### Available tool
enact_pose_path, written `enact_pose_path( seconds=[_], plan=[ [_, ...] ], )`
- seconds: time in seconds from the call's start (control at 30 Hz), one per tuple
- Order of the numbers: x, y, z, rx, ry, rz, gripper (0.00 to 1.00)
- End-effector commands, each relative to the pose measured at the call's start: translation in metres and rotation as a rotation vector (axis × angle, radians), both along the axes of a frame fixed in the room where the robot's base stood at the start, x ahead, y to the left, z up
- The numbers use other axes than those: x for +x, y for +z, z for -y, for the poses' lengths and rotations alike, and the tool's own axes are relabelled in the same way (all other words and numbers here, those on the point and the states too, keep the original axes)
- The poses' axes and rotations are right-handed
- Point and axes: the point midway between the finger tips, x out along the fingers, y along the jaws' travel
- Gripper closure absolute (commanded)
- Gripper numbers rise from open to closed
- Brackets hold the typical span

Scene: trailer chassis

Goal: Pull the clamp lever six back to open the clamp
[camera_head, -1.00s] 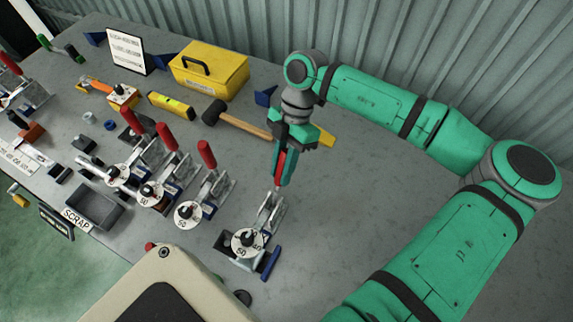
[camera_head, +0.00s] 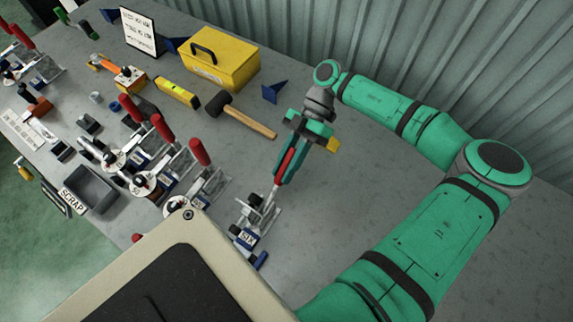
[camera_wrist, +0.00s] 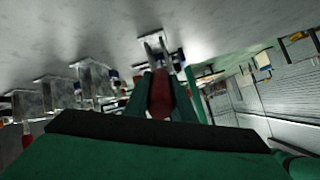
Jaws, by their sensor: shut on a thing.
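My gripper (camera_head: 287,168) is shut on the red handle of a clamp lever (camera_head: 284,165), at the right end of the clamp row. The handle also shows between my fingers in the wrist view (camera_wrist: 160,92). In the head view the lever leans up and to the right from its clamp (camera_head: 262,205). My fingers hide part of the handle.
Several clamps with upright red levers stand left of the held one; the nearest lever (camera_head: 200,152) is close. A mallet (camera_head: 240,113), a yellow toolbox (camera_head: 222,62) and a scrap bin (camera_head: 92,188) are farther off. The bench right of my gripper is clear.

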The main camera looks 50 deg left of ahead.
Motion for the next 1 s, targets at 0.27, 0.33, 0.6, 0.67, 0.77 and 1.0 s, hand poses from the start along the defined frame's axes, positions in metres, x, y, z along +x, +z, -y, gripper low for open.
enact_pose_path(
  seconds=[0.27,0.33,0.6,0.67,0.77,1.0],
  plan=[
    [0.000,-0.001,0.000,-0.001,-0.001,0.000,1.00],
    [0.000,-0.002,0.000,-0.001,-0.001,0.000,0.70],
    [0.000,-0.001,0.000,-0.001,-0.001,0.000,0.59],
    [0.001,-0.001,0.000,-0.001,-0.001,0.000,0.59],
    [0.004,0.001,-0.001,-0.001,0.000,0.001,0.59],
    [0.033,0.021,-0.008,-0.001,-0.002,0.004,0.59]
  ],
)
